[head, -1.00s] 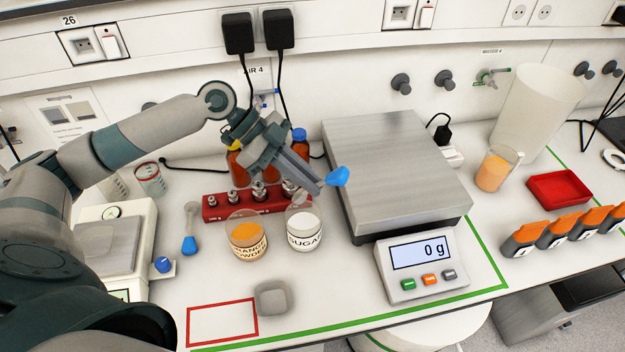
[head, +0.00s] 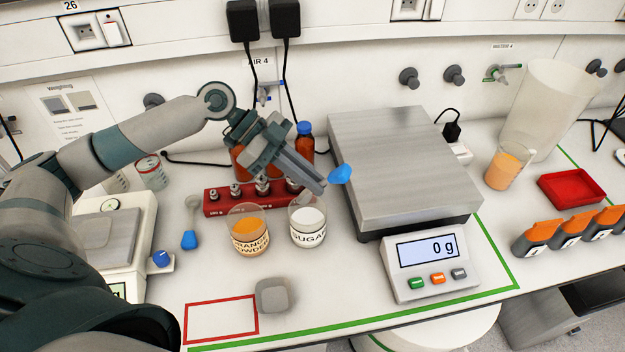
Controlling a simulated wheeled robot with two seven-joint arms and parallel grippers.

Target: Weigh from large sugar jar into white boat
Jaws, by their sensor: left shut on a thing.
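The sugar jar (head: 308,228), a glass jar of white powder labelled SUGAR, stands on the bench left of the large scale. My left gripper (head: 318,186) is above its rim, pointing down to the right. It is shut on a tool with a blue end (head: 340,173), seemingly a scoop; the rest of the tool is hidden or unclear. A pale grey rounded-square dish (head: 272,295), seemingly the weighing boat, lies by the red-outlined rectangle (head: 222,318). The large scale (head: 390,165) has an empty steel plate and its display (head: 428,248) reads 0 g. My right gripper is not in view.
An orange powder jar (head: 249,238) stands left of the sugar. Behind them are a red weight block (head: 222,202) and brown bottles (head: 304,145). Another blue-handled scoop (head: 190,236) lies left. A small balance (head: 110,245), orange beaker (head: 503,170) and red tray (head: 572,188) stand farther out.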

